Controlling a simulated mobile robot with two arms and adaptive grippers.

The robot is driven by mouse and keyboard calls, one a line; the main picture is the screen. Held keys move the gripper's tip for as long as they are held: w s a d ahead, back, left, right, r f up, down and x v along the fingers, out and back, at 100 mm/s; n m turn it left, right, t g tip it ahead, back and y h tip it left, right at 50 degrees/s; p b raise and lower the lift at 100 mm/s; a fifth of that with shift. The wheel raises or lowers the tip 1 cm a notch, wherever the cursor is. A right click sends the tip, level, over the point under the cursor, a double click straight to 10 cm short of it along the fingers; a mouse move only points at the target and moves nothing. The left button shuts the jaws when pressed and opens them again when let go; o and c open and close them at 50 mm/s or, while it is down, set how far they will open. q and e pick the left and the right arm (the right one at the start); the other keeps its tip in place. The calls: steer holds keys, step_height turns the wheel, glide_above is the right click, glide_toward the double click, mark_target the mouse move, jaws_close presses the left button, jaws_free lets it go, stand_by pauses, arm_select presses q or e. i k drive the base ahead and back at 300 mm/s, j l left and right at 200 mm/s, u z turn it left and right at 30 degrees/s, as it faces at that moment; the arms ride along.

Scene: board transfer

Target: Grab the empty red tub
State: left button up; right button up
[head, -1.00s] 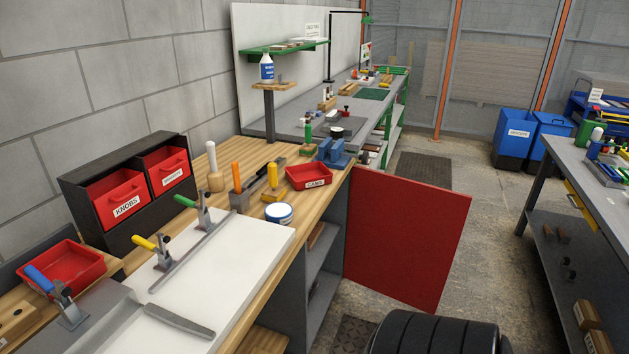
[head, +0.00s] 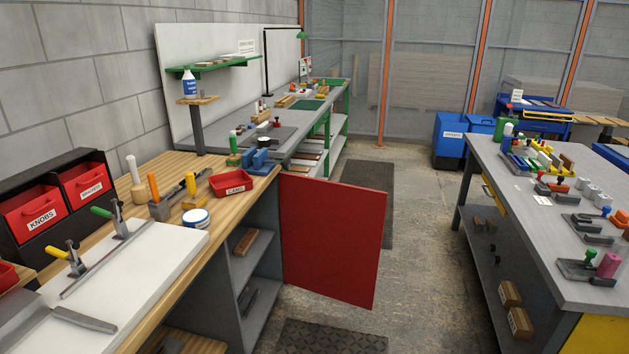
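Several red tubs are in the head view. A small red tub (head: 231,183) with a white label sits on the wooden bench, near the back right corner; no contents show in it. Two labelled red tubs, KNOBS (head: 33,212) and another (head: 86,186), sit in a dark rack at the left; their insides are hard to see. Part of another red tub (head: 8,275) shows at the left edge, mostly cut off. Neither of my grippers is in view.
The wooden bench (head: 185,165) holds a white board (head: 120,265), clamps and tools. A red cabinet door (head: 332,240) stands open into the aisle. A grey table (head: 560,275) stands at the right.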

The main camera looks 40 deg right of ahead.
mark_target(238, 181)
steer(key=z, duration=0.9)
